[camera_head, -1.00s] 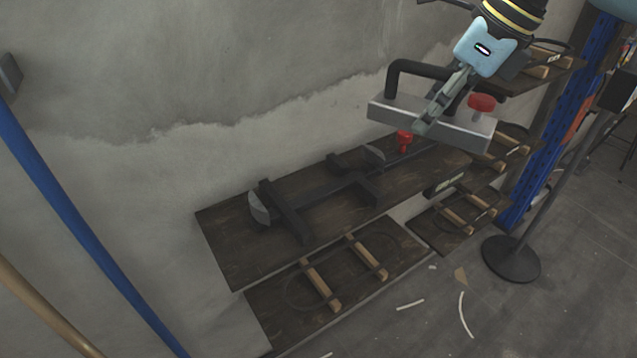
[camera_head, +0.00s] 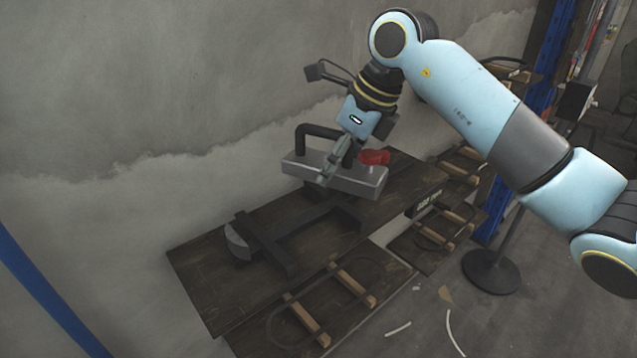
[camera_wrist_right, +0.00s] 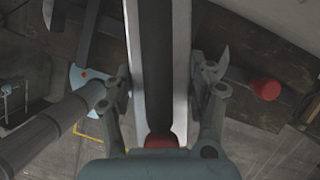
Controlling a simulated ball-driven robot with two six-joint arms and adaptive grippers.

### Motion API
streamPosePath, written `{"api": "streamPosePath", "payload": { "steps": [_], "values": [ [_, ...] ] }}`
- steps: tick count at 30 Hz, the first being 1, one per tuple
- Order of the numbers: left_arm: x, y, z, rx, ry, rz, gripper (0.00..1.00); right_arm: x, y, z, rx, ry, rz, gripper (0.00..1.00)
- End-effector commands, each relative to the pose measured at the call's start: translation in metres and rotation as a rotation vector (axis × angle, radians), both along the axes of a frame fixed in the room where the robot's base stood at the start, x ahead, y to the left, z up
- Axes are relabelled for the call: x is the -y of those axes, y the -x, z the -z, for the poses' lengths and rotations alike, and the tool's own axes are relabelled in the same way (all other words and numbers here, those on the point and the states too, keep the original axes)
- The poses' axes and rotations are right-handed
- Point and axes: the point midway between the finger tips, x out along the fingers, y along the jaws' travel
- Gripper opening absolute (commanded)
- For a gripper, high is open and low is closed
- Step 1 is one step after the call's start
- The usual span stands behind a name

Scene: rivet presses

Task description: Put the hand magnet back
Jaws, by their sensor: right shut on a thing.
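The hand magnet (camera_head: 366,180) is a grey metal bar with a black handle and a red knob. My right gripper (camera_head: 328,172) is shut on it around the middle and holds it in front of the wall, over the dark wooden board (camera_head: 205,285) as seen in the head view. Whether the magnet touches anything below cannot be told. In the right wrist view the magnet (camera_wrist_right: 180,60) runs lengthwise between the fingers of my right gripper (camera_wrist_right: 163,85). My left gripper is out of view.
A black clamp (camera_head: 268,247) lies on the board, partly hidden by the magnet. Its red knob (camera_wrist_right: 265,88) shows in the right wrist view. A lower board carries wooden strips (camera_head: 308,320). A blue post (camera_head: 548,50) and a round stand base (camera_head: 491,271) are at the right.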

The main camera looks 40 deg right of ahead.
Motion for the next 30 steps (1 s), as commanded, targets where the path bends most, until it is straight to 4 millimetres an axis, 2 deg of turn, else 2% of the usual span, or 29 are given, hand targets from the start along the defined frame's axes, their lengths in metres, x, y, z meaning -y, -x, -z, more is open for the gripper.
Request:
{"api": "streamPosePath", "payload": {
  "steps": [3, 7, 18, 30],
  "values": [
    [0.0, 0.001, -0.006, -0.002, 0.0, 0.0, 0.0, -0.011, -0.018, 0.009, 0.0, -0.005, -0.001, 0.0],
    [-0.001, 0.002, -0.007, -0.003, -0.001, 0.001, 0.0, -0.016, -0.027, 0.017, 0.002, -0.001, -0.001, 0.0],
    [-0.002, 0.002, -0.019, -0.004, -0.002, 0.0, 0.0, -0.016, -0.028, 0.057, 0.0, 0.001, -0.002, 0.0],
    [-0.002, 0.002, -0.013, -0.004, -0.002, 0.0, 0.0, -0.016, -0.028, 0.064, 0.002, 0.001, -0.002, 0.0]
  ]
}}
